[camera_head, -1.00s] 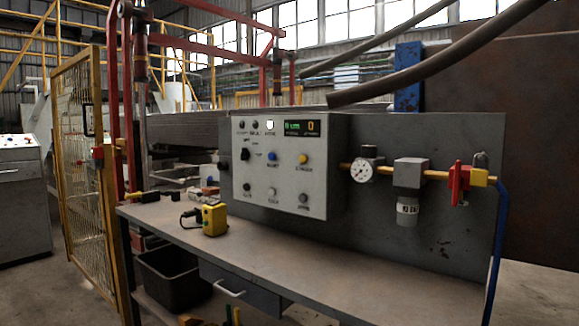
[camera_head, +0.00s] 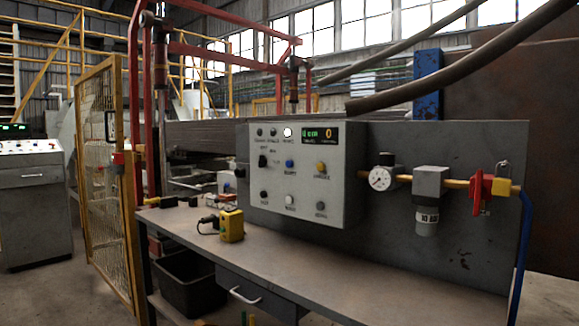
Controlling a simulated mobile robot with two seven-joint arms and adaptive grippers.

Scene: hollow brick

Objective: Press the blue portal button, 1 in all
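A grey control box (camera_head: 258,215) is mounted on the upright panel behind the workbench. It carries a small blue button (camera_head: 290,163) near its middle, with a label below it that is too small to read surely. A yellow button (camera_head: 321,167) sits to the right of the blue one and a black selector switch (camera_head: 263,161) to its left. Nothing covers the blue button. Neither of my grippers is in view.
A workbench (camera_head: 330,272) runs below the box, with a yellow device (camera_head: 231,225) on it. A pressure gauge (camera_head: 380,178), filter and red valve (camera_head: 481,192) stick out at right. A yellow mesh gate (camera_head: 103,180) and a grey console (camera_head: 35,195) stand at left.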

